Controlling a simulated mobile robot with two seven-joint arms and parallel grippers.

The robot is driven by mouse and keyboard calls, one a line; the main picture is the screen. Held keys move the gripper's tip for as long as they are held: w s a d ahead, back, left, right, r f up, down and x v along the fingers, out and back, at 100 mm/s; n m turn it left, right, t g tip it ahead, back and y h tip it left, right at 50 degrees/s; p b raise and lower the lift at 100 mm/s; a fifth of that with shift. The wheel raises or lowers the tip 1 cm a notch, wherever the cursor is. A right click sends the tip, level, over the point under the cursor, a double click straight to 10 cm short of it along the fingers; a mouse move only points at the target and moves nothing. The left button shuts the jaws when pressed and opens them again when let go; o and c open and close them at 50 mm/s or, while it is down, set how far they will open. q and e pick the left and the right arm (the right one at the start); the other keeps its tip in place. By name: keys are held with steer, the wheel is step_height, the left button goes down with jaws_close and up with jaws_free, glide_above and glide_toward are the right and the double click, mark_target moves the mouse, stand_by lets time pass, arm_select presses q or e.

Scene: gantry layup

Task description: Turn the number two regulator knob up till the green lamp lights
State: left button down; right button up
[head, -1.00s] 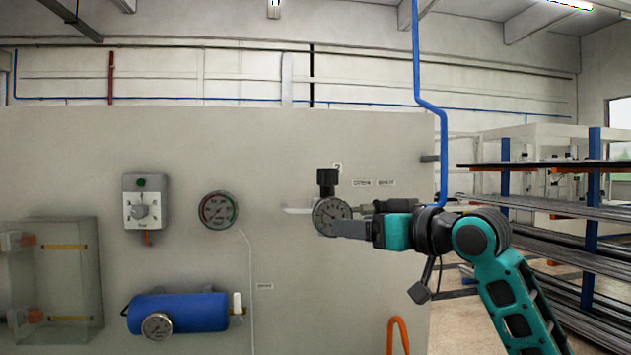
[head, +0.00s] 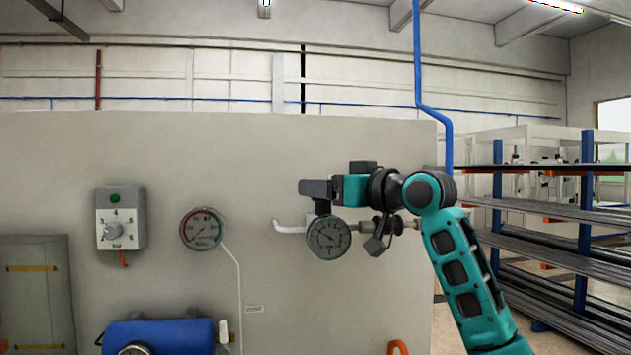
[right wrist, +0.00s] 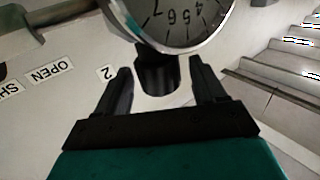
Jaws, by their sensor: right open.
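The number two regulator has a round gauge (head: 328,237) on the wall panel. It also shows in the right wrist view (right wrist: 180,18). Its black knob (right wrist: 158,75) stands between the two fingers of my right gripper (right wrist: 161,82), with a gap visible on each side. In the head view the right gripper (head: 318,190) is at knob height and covers most of the knob. The label "2" (right wrist: 107,73) is beside the left finger in the wrist view. The green lamp (head: 115,198) on the grey dial box (head: 138,222) looks dark green. My left gripper is not in view.
A second gauge (head: 202,229) with a red-marked dial is left of the regulator. A blue cylinder (head: 165,335) is below it. A blue pipe (head: 446,140) runs down behind my right arm. A rack of bars (head: 540,240) stands at the right.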

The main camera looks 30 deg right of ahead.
steer(key=shift+x, duration=1.5)
steer(key=shift+c, duration=0.2)
steer(key=c, duration=0.9)
